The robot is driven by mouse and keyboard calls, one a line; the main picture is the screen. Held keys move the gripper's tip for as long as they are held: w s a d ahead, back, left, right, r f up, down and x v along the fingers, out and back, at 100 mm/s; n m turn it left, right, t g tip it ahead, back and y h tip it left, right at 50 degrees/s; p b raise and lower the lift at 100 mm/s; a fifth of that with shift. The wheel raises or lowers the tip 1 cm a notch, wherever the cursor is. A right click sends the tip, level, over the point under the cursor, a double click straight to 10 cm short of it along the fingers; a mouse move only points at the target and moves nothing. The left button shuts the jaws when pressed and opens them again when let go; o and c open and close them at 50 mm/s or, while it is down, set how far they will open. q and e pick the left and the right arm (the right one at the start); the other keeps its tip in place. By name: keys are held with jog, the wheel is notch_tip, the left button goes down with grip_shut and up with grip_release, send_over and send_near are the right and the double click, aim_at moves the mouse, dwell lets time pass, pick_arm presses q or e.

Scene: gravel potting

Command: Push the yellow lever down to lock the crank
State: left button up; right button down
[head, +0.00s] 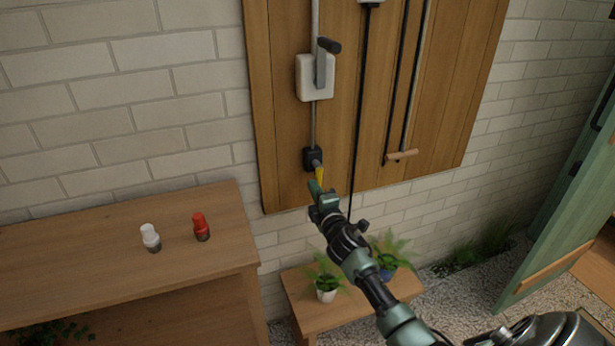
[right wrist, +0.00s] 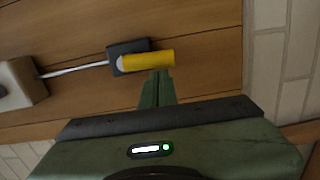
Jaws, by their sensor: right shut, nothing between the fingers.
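The yellow lever (head: 319,172) sticks out from a small black block (head: 312,158) low on the wooden wall panel. In the right wrist view the yellow lever (right wrist: 148,60) lies just beyond my fingertips. The crank (head: 326,62) has a dark handle and sits on a white box (head: 314,78) above, joined to the black block by a thin rod. My right gripper (head: 314,186) is shut and empty, its tips at the lever's end; in the right wrist view the gripper (right wrist: 157,76) seems to touch or nearly touch the lever. My left gripper is not in view.
A wooden table (head: 90,225) at the left holds a white bottle (head: 150,237) and a red bottle (head: 201,227). A low bench (head: 300,296) with potted plants stands below the panel. A black cord and a rod with a wooden handle (head: 401,155) hang right of the lever.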

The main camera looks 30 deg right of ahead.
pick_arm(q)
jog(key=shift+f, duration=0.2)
pick_arm(e)
jog(key=shift+d+n, duration=0.2)
jog(key=shift+n, duration=0.3)
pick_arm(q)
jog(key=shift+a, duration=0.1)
pick_arm(e)
jog(key=shift+a+f, duration=0.1)
